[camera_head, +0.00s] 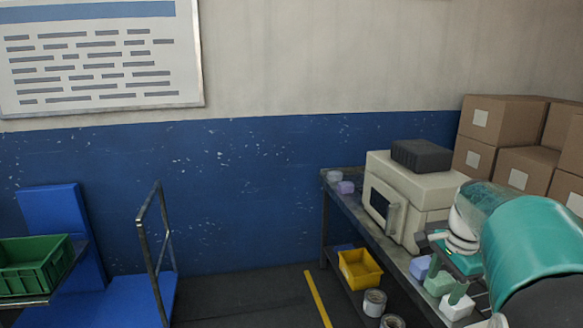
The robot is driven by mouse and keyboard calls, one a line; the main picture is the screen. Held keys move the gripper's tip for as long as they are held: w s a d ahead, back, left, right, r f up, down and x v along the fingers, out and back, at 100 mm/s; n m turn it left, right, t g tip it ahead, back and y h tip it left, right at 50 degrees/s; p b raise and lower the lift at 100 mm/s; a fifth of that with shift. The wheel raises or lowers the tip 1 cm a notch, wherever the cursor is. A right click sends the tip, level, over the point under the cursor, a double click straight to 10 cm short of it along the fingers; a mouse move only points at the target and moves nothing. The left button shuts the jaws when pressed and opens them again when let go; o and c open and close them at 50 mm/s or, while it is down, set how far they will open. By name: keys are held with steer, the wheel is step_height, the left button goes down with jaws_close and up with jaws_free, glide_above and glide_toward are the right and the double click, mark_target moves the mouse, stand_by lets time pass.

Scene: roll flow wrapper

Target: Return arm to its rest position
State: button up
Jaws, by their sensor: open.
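My arm reaches in from the lower right, with a large teal link in front of the bench. My arm hides part of the bench's right side.
Small lavender, mint and white blocks (438,284) lie below the gripper. Cardboard boxes (497,121) are stacked behind. A yellow bin (360,268) and cans (374,302) are on the lower shelf. A blue trolley (140,300) and green crate (36,265) stand left; floor between is clear.

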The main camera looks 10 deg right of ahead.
steer(key=s+a+n+t, duration=0.2)
steer(key=s+a+n, duration=0.6)
steer(key=a, duration=0.4)
steer(key=s+a+n+t, duration=0.2)
steer(key=s+a+n, duration=0.5)
steer(key=a, duration=0.5)
steer(key=shift+s+n, duration=0.35)
steer(key=shift+n, duration=0.85)
steer(key=c, duration=0.5)
steer(key=shift+w, duration=0.1)
steer(key=shift+w, duration=0.1)
